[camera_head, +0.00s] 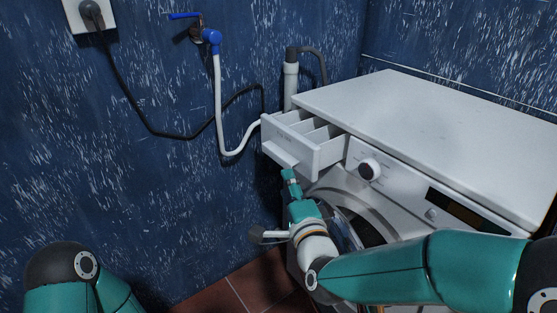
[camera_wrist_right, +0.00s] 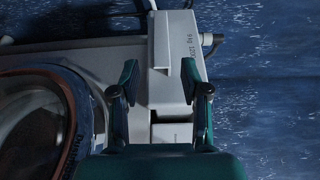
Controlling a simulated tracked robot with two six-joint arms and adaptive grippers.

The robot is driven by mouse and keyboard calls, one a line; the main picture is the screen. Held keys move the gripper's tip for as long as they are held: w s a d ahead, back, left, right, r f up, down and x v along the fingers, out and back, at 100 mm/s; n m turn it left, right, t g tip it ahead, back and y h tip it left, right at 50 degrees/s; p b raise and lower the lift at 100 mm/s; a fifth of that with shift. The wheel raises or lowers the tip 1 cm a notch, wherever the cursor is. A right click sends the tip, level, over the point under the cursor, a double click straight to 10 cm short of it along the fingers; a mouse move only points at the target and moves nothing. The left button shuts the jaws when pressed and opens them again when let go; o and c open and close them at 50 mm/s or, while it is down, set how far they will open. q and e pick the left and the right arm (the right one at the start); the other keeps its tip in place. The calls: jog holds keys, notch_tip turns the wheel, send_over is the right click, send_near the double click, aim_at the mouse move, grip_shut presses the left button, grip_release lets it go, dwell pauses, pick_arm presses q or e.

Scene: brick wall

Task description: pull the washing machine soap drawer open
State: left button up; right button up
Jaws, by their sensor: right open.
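The white washing machine (camera_head: 430,115) stands in the corner. Its soap drawer (camera_head: 318,158) sticks out of the upper left of the front, with its compartments showing from above. My right gripper (camera_head: 290,180) is just below the drawer front, with its fingers partly hidden by its own body. In the right wrist view the right gripper (camera_wrist_right: 160,78) is open, its two fingers apart on either side of the white drawer (camera_wrist_right: 174,35). I cannot tell whether a finger touches it. Of my left arm only a teal and black link shows at the lower left; its gripper is out of view.
The round door (camera_head: 355,222) is below the drawer, partly behind my right arm. A control knob (camera_head: 369,169) is right of the drawer. A white hose (camera_head: 219,110) and a black cable (camera_head: 130,105) run along the blue wall at left.

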aim_at(276, 161)
jog(key=x, duration=1.1)
jog(key=shift+w, duration=0.35)
jog(key=c, duration=0.7)
jog(key=shift+f, duration=0.15)
grip_shut()
